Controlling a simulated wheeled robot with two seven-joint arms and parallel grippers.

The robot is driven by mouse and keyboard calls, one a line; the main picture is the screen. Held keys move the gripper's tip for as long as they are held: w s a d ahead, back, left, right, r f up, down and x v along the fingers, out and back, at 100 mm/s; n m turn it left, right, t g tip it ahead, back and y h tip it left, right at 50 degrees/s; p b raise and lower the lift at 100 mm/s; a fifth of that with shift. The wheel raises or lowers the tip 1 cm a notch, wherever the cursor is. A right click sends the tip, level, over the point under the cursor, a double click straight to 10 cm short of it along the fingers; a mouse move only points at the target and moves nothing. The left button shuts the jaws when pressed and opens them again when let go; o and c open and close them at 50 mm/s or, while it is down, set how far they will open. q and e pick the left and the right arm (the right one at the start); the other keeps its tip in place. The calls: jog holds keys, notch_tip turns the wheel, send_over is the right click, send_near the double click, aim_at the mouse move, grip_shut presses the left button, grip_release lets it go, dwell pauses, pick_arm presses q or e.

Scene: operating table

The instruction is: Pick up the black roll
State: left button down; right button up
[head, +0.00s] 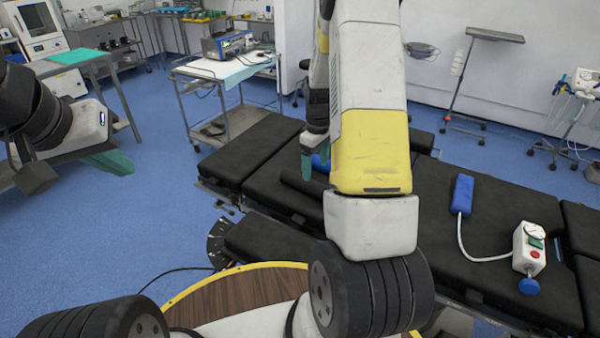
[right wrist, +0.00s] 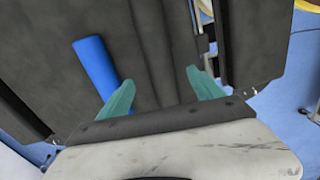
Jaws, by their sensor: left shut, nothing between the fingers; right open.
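The black roll (head: 302,184) lies on the black padded operating table (head: 262,145), partly hidden behind my right arm in the head view. In the right wrist view the black roll (right wrist: 152,50) is a long dark shape, hard to tell from the padding, running between the finger directions. My right gripper (right wrist: 161,80) is open above it, with its teal fingers on either side in that view; nothing is seen gripped. In the head view my right gripper (head: 312,163) is partly covered by my arm. My left gripper (head: 112,162) is shut and empty, away from the table at the left.
A blue roll (right wrist: 98,66) lies beside the black one, left of it in the right wrist view. A blue cuff (head: 462,194) with a hose and a white gauge device (head: 529,247) lie farther right on the table. A trolley (head: 225,70) stands behind.

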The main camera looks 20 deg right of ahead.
aim_at(315, 183)
jog(key=shift+d+f, duration=0.15)
jog(key=shift+f, duration=0.7)
notch_tip(315, 183, down, 7)
jog(key=shift+r, duration=0.1)
jog(key=c, duration=1.6)
